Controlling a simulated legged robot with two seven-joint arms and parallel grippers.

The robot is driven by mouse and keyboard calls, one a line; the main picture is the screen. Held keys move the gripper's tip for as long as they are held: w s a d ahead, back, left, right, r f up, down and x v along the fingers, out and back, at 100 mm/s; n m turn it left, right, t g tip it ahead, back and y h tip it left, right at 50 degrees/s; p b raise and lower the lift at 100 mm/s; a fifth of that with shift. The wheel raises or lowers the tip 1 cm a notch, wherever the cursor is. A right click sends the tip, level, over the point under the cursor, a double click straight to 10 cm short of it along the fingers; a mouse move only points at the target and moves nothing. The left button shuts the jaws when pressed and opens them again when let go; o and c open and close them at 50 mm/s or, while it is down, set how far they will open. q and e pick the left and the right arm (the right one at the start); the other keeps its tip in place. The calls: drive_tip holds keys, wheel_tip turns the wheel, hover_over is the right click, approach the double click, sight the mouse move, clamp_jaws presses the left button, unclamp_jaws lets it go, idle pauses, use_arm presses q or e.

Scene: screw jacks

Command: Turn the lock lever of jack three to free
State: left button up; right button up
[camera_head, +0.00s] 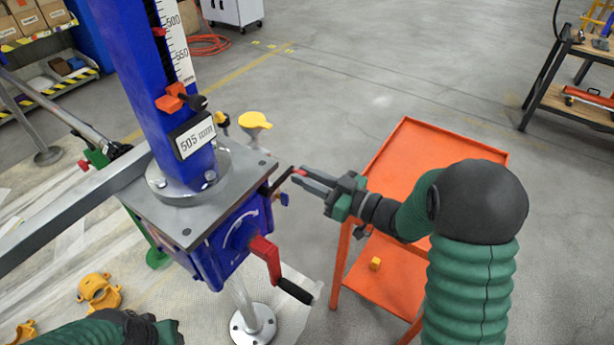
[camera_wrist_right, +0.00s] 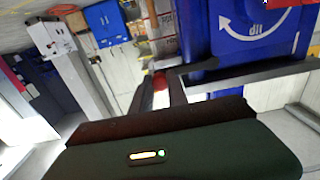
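The jack (camera_head: 226,232) is a blue box under a grey plate, with a blue column, a scale and a display reading 505 mm. I see no number naming it as jack three. A dark lever (camera_head: 281,181) with a red tip sticks out of its right side. My right gripper (camera_head: 298,175) is at that lever's end, its fingers apart on either side of the red tip. In the right wrist view the red tip (camera_wrist_right: 160,81) shows between the fingers; contact is unclear. Part of my left arm shows at the bottom left; its fingers cannot be made out.
A red crank (camera_head: 265,256) with a black handle hangs on the jack's front, below the lever. An orange cart (camera_head: 405,150) stands to the right, beneath my right arm. A grey beam (camera_head: 75,215) runs left from the jack. Yellow clamp parts (camera_head: 98,291) lie on the floor mat.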

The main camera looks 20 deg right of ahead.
clamp_jaws()
idle(1.0)
drive_tip(key=s+a+f+m+p, duration=0.2)
drive_tip(key=m+p, duration=0.4)
drive_tip(key=m, duration=0.3)
drive_tip(key=s+a+f+m+p, duration=0.3)
drive_tip(key=f+m+p, duration=0.3)
drive_tip(key=m, duration=0.3)
drive_tip(key=shift+a+f, duration=0.45)
drive_tip(key=shift+a, duration=0.3)
drive_tip(key=shift+s+f, duration=0.1)
drive_tip(key=shift+s, duration=0.05)
drive_tip(key=o, duration=0.6)
unclamp_jaws()
